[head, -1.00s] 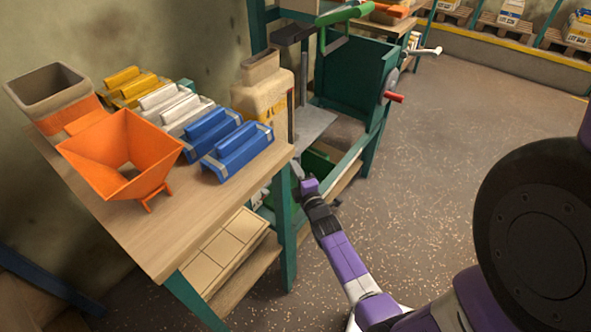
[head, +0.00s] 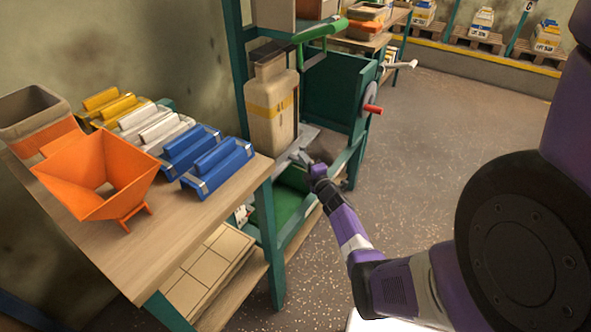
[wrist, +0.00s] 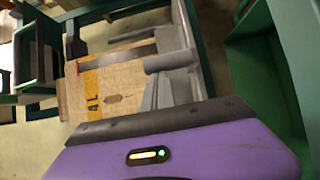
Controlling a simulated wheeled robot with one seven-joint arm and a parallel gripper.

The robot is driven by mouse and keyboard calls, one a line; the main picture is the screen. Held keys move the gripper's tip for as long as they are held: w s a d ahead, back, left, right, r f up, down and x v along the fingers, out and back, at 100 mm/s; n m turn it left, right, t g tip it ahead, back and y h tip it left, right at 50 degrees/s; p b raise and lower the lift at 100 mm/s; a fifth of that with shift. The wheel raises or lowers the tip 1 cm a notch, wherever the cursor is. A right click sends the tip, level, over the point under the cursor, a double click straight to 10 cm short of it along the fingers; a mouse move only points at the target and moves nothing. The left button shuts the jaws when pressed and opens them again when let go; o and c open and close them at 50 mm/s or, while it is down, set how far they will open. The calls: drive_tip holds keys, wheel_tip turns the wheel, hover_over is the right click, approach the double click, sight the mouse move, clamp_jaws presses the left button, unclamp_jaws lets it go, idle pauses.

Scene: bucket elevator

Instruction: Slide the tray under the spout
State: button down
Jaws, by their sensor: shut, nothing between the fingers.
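The beige sack-like container (head: 270,110) with a yellow band stands upright on a flat grey plate (head: 308,140), which looks like the tray, inside the green frame. The dark spout (head: 262,52) is just above the container's mouth; exact alignment is unclear. My gripper (head: 304,158) is shut and empty, low at the plate's near side; contact cannot be told. In the wrist view the container (wrist: 112,92) appears sideways beyond my gripper, with grey metal parts beside it. The fingertips are mostly hidden there.
A green bin (head: 287,207) sits below the plate. The floor at right is clear.

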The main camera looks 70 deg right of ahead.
drive_tip(key=s+d+b, duration=0.3)
drive_tip(key=d+b, duration=0.3)
drive_tip(key=d, duration=0.6)
drive_tip(key=shift+d+r, duration=0.15)
drive_tip(key=shift+d, duration=0.1)
